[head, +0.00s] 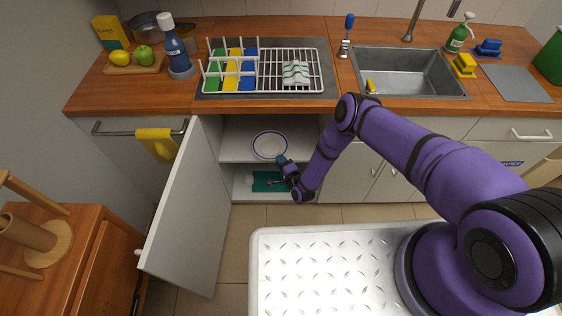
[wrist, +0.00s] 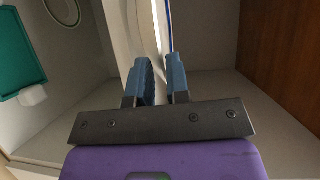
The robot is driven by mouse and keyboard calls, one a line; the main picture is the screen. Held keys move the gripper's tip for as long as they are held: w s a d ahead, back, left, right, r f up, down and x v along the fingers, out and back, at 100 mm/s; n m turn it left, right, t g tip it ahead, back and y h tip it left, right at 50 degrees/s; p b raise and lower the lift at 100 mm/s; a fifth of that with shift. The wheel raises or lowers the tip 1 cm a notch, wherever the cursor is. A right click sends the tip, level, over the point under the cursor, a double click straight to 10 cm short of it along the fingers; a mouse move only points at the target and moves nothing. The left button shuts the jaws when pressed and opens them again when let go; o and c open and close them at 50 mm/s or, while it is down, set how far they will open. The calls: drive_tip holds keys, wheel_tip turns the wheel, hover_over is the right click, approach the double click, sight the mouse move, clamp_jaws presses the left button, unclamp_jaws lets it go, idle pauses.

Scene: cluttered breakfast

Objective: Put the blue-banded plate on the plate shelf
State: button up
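The blue-banded plate (head: 270,145) is white with a blue ring near its rim. In the head view it is inside the open cabinet, at the level of the upper shelf board (head: 236,152). My gripper (head: 282,160) is at the plate's front right rim. In the wrist view the plate (wrist: 161,30) is seen nearly edge-on, close beside the pale shelf board (wrist: 128,40). Its rim runs between my two fingers (wrist: 161,82), which are close together with the rim filling the narrow gap. Whether the plate rests fully on the board is unclear.
The cabinet door (head: 190,220) stands open to the left. A teal item (head: 265,181) lies on the lower shelf, below my gripper. The counter above holds a white dish rack (head: 305,52), a sink (head: 405,75) and a blue bottle (head: 175,50). A yellow towel (head: 157,144) hangs at left.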

drive_tip(key=shift+v, duration=2)
drive_tip(key=shift+o, duration=0.3)
drive_tip(key=o, duration=0.5)
drive_tip(key=v, duration=0.7)
drive_tip(key=shift+s+f, duration=0.2)
idle(1.2)
drive_tip(key=shift+s+d, duration=0.1)
drive_tip(key=shift+s, duration=0.05)
idle(0.5)
drive_tip(key=v, duration=1)
drive_tip(key=shift+s+d, duration=0.15)
drive_tip(key=shift+s, duration=0.1)
